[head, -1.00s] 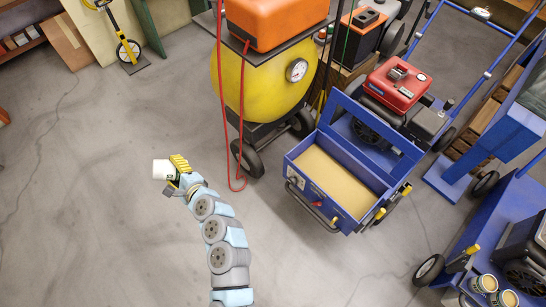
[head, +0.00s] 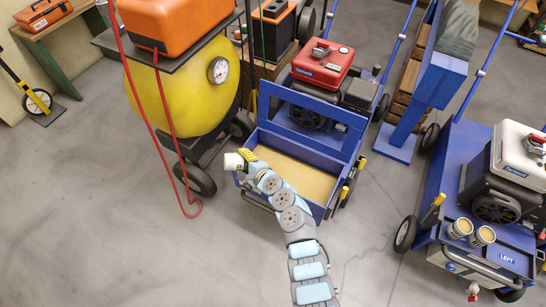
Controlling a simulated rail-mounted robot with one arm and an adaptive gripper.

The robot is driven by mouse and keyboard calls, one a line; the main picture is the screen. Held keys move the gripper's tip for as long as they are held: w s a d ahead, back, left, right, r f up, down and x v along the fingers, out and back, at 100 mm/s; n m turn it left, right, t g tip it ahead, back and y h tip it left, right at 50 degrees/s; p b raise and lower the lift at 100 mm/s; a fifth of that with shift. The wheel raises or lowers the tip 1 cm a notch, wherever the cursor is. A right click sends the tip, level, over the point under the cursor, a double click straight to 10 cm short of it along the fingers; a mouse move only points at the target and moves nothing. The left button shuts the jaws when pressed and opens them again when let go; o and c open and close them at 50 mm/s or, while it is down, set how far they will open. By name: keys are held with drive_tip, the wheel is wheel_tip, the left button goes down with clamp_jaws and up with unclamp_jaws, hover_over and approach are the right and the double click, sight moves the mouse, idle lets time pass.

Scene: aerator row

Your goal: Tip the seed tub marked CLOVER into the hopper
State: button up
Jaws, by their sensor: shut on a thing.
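My gripper (head: 246,158) is shut on a white tub (head: 232,161) with a dark green label; its wording is too small to read. The tub lies on its side in the picture, its end pointing left. It appears just off the left front corner of the blue hopper (head: 318,160) on the machine with the red engine. The hopper is open-topped, with a flat tan surface inside. My arm hides part of the hopper's front. I cannot tell the tub's height against the rim.
A yellow tank (head: 178,88) on wheels, with red hoses, stands left of the hopper. At right, a second blue machine (head: 452,190) with a white-topped engine carries two tubs (head: 470,232) beside a LEFT label. Floor is clear at lower left.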

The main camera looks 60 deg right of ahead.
drive_tip(key=s+d+g+h+p, duration=0.2)
drive_tip(key=s+d+g, duration=0.1)
drive_tip(key=s+d, duration=0.5)
drive_tip(key=shift+s+d+f+n+g, duration=0.2)
drive_tip(key=shift+d+f+n+g, duration=0.1)
drive_tip(key=shift+d+f, duration=0.25)
drive_tip(key=shift+r+p, duration=0.15)
drive_tip(key=shift+p, duration=0.2)
drive_tip(key=n+g+p, duration=0.1)
drive_tip(key=p, duration=0.3)
drive_tip(key=shift+h, duration=0.3)
drive_tip(key=shift+d+g+p, duration=0.1)
drive_tip(key=shift+g+p, duration=0.3)
drive_tip(key=shift+p, duration=0.6)
drive_tip(key=n+g+p, duration=0.1)
drive_tip(key=p, duration=0.1)
drive_tip(key=r+n+g+h+p, duration=0.1)
drive_tip(key=p, duration=0.1)
drive_tip(key=shift+s+d+n, duration=0.1)
drive_tip(key=shift+n, duration=0.2)
